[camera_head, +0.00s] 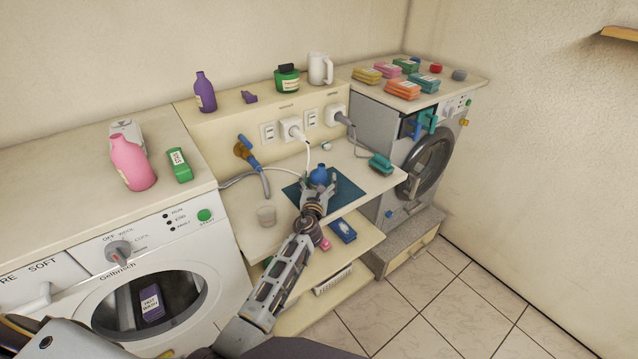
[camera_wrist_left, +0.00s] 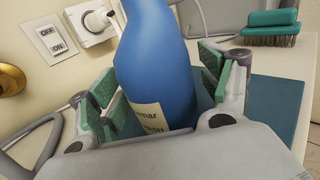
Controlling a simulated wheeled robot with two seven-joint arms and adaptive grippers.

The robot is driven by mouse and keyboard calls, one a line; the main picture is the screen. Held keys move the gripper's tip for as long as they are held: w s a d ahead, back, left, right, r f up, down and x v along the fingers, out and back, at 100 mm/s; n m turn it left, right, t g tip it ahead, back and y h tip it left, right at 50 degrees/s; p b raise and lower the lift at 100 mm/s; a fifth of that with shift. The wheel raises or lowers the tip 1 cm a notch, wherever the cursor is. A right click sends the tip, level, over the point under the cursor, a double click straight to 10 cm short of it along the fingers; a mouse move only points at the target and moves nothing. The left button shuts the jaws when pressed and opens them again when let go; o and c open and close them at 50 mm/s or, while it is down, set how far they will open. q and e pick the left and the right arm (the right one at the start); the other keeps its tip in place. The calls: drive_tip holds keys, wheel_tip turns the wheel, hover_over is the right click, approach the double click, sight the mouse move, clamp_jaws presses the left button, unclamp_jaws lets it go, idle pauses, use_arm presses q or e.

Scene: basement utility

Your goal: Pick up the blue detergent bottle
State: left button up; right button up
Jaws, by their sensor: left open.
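The blue detergent bottle (camera_head: 319,175) stands on a dark teal mat (camera_head: 346,190) on the middle shelf between the two machines. In the left wrist view the bottle (camera_wrist_left: 158,62) rises between the finger pads, with part of a cream label showing low on it. My left gripper (camera_head: 318,189) is open around the bottle; it also shows in the left wrist view (camera_wrist_left: 165,92). The bottle's base is hidden by the gripper. My right gripper is not in view.
A green brush (camera_head: 381,163) lies right of the mat, and a clear cup (camera_head: 266,213) stands left. A white plug (camera_head: 292,128) with a hanging cable is behind the bottle. A grey hose (camera_head: 245,177) runs along the shelf's back left.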

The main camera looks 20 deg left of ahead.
use_arm(q)
drive_tip(key=c, duration=1.2)
drive_tip(key=shift+c, duration=0.3)
drive_tip(key=shift+r, duration=0.15)
drive_tip(key=shift+r+p, duration=0.3)
drive_tip(key=shift+r, duration=0.1)
drive_tip(key=shift+r+p, duration=0.4)
drive_tip(key=shift+r, duration=0.25)
wheel_tip(320, 180, up, 6)
drive_tip(key=p, duration=0.3)
drive_tip(key=shift+r, duration=0.75)
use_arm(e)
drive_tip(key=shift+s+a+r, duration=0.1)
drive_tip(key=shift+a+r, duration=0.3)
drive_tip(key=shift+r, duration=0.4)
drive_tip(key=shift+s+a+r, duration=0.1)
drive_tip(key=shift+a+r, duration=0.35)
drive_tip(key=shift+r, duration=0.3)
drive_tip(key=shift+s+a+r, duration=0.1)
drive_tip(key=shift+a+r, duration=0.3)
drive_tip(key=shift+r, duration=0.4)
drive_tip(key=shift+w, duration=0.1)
